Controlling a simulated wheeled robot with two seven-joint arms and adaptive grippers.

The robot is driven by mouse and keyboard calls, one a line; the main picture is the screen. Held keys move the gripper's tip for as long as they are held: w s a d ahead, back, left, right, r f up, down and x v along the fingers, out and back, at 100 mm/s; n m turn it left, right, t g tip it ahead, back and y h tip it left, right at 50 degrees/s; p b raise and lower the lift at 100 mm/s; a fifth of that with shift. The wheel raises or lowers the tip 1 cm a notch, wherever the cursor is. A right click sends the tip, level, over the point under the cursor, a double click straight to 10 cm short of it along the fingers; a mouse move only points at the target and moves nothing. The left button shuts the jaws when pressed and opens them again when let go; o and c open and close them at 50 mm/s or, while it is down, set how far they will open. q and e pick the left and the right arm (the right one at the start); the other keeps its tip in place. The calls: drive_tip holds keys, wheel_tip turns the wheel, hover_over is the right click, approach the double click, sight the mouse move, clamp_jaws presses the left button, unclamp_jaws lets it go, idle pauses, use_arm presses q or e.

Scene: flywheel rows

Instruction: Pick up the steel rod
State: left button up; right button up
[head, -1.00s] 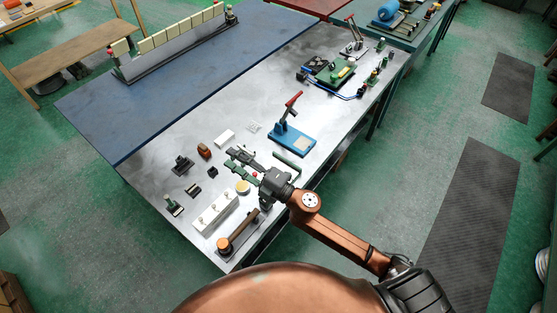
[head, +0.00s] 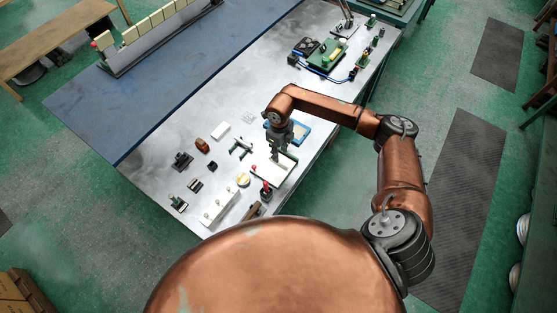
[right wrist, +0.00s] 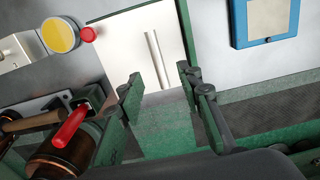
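The steel rod (right wrist: 158,60) shows in the right wrist view as a thin silver bar. It lies on a white, green-edged tray (right wrist: 118,35). In the head view the tray (head: 264,172) is near the bench's front edge; I cannot make out the rod there. My right gripper (head: 281,156) points down over the tray's far part. In the right wrist view its two fingers (right wrist: 160,84) are spread apart with nothing between them, and the rod's near end appears close to the gap between the tips. My left gripper is not in view.
A yellow round piece (right wrist: 60,34) and a red knob (right wrist: 87,34) are beside the tray. A red-handled tool (right wrist: 70,125) is at lower left in the wrist view. A blue fixture (head: 300,130) is partly behind my gripper. A white block (head: 218,206) stands to the left.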

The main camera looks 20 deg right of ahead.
drive_tip(key=f, duration=0.2)
drive_tip(key=f+p, duration=0.1)
drive_tip(key=f, duration=0.2)
drive_tip(key=shift+w+a+f+p, duration=0.1)
drive_tip(key=shift+a+f+p, duration=0.1)
drive_tip(key=shift+p, duration=0.1)
drive_tip(key=shift+d+f, duration=0.1)
drive_tip(key=shift+f, duration=0.2)
drive_tip(key=shift+c, duration=0.3)
clamp_jaws()
